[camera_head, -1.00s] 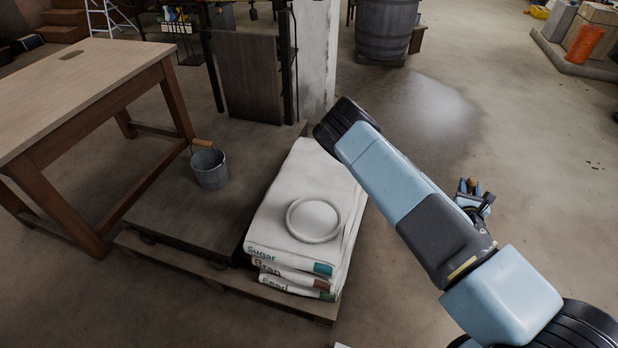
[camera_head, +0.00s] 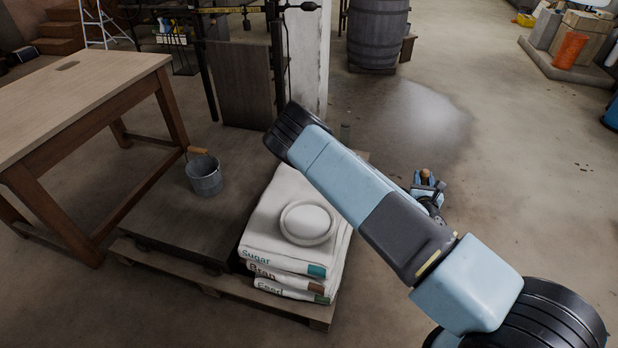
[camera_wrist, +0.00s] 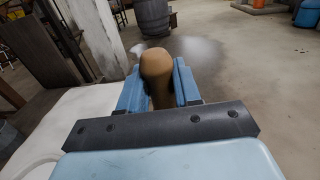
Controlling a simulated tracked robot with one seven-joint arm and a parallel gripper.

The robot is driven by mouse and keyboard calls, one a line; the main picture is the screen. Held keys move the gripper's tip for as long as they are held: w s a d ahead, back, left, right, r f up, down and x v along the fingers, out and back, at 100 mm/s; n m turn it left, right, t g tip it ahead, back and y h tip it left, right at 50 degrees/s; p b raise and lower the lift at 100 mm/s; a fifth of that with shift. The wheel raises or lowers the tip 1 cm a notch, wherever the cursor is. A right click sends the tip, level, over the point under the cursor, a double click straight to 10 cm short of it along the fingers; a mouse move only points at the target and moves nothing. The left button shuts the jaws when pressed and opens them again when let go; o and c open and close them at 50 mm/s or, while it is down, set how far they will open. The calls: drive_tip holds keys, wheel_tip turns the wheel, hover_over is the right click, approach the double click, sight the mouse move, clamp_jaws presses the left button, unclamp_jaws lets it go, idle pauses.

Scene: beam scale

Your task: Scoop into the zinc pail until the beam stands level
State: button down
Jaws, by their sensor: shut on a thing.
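The zinc pail (camera_head: 206,181), grey with a wooden grip on its handle, stands upright on the dark scale platform (camera_head: 170,215). Its inside is too dark to read. Part of the beam (camera_head: 232,10), with a brass-coloured strip, shows at the top; whether it is level I cannot tell. My gripper (camera_head: 427,183) is right of the sacks, well away from the pail. It is shut on a rounded wooden handle (camera_wrist: 157,75), which stands up between the blue fingers in the wrist view. Whatever is below the handle is hidden.
A round white basin (camera_head: 288,234) with white contents sits on stacked sacks (camera_head: 262,240) on a pallet (camera_head: 300,313). A wooden table (camera_head: 70,95) stands left of the pail. A barrel (camera_head: 377,35) is behind.

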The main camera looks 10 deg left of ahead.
drive_tip(key=a+r+m+h, duration=0.1)
drive_tip(key=a+r+h, duration=0.1)
drive_tip(key=a, duration=0.7)
drive_tip(key=a+r+h, duration=0.2)
drive_tip(key=a, duration=0.7)
drive_tip(key=s+a+f+g+h, duration=0.1)
drive_tip(key=s+a+h, duration=0.1)
drive_tip(key=s+a, duration=0.5)
drive_tip(key=s+a+f+g+h, duration=0.1)
drive_tip(key=s+a+h, duration=0.1)
drive_tip(key=a, duration=1)
wheel_tip(320, 180, down, 13)
drive_tip(key=shift+d+r+m, duration=0.15)
drive_tip(key=shift+m, duration=0.15)
drive_tip(key=shift+r, duration=0.1)
wheel_tip(320, 180, up, 13)
drive_tip(key=m, duration=0.3)
drive_tip(key=shift+m, duration=0.3)
idle(0.3)
